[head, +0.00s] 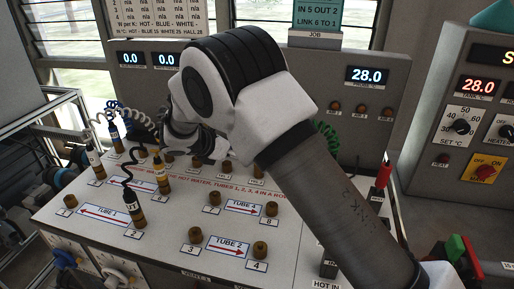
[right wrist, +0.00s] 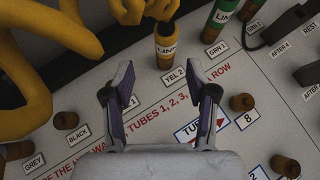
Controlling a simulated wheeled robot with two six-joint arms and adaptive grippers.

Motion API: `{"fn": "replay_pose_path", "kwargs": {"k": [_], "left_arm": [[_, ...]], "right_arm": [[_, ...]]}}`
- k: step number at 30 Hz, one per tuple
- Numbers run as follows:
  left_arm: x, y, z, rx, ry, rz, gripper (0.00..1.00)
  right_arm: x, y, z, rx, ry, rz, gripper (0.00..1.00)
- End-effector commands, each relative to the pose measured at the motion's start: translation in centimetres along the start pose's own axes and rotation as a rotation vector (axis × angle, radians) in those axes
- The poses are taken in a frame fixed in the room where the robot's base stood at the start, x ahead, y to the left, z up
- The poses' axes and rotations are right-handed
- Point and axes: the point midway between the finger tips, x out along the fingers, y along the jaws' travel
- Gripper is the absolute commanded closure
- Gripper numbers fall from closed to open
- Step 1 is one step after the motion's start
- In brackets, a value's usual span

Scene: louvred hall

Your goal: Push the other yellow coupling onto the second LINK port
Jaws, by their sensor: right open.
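A yellow coupling (right wrist: 167,50) with a white LINK band stands upright beside the YEL 2 label in the right wrist view. A coiled yellow hose (right wrist: 30,60) lies around it. My right gripper (right wrist: 166,96) is open and empty in front of the coupling, not touching it. In the head view my right arm hides this coupling. Brown ports stand on the white panel (head: 175,255), among them port 8 (right wrist: 243,102) and port 4 (head: 260,249). My left gripper is not in view.
Two green couplings (right wrist: 217,22) stand beyond the yellow one. White, blue and black coiled hoses rise at the panel's back left. A job card (head: 316,18) reads IN 5 OUT 2, LINK 6 TO 1. A red-topped probe (head: 383,176) stands at the right edge.

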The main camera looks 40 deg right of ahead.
Motion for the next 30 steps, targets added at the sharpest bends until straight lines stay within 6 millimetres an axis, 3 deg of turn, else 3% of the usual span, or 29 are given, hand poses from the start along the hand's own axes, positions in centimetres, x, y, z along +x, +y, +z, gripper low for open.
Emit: {"fn": "replay_pose_path", "kwargs": {"k": [10, 19, 30], "left_arm": [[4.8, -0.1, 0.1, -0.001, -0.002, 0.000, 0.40], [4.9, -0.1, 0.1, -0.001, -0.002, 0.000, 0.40], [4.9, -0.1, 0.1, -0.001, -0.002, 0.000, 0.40]], "right_arm": [[5.5, -0.1, -0.7, 0.003, 0.003, -0.001, 0.43], [9.0, 0.0, -0.1, 0.001, 0.000, 0.000, 0.43], [9.6, 0.0, 0.0, 0.000, -0.001, 0.001, 0.43]]}}
